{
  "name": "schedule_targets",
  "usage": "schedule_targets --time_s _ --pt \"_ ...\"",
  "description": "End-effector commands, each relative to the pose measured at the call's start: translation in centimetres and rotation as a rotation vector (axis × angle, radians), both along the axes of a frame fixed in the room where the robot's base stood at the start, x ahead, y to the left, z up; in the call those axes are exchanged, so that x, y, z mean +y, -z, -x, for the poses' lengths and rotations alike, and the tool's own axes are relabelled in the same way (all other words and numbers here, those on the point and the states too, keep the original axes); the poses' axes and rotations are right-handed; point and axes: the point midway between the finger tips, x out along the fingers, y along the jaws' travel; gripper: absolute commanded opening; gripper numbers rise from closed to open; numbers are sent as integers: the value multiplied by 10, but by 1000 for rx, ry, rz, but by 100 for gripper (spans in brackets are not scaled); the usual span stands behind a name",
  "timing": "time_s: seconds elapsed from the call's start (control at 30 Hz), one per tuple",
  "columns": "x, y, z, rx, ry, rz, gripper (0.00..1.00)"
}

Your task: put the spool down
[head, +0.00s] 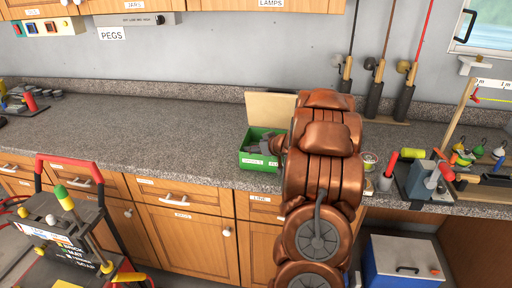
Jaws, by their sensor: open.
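A green box (245,160) stands on the counter near its front edge, with a tan lid (270,110) raised behind it. Its front label seems to read "SPOOLS". My copper arm stands in front of the counter and covers the box's right side. My gripper (256,147) shows as a small dark grey shape at the box's opening, left of the arm's copper end. It is open; its fingertips are hard to make out. No spool can be made out in it or in the box. A small round spool-like item (369,160) lies on the counter right of my arm.
The grey counter (150,130) is clear left of the box. Upright rods (376,75) stand in dark holders at the back. A vise-like tool (425,178) and a tray with floats are at right. A trolley (70,225) and a blue cooler (402,262) stand below.

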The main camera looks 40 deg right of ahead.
Motion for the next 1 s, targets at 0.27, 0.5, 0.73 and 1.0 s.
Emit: schedule_targets --time_s 0.27,0.5,0.73,1.0 --pt "1 -13 3 2 -3 1 79" --pt "2 -30 34 3 1 4 79" --pt "6 -47 66 2 0 3 79" --pt "9 -64 95 0 -1 3 79"
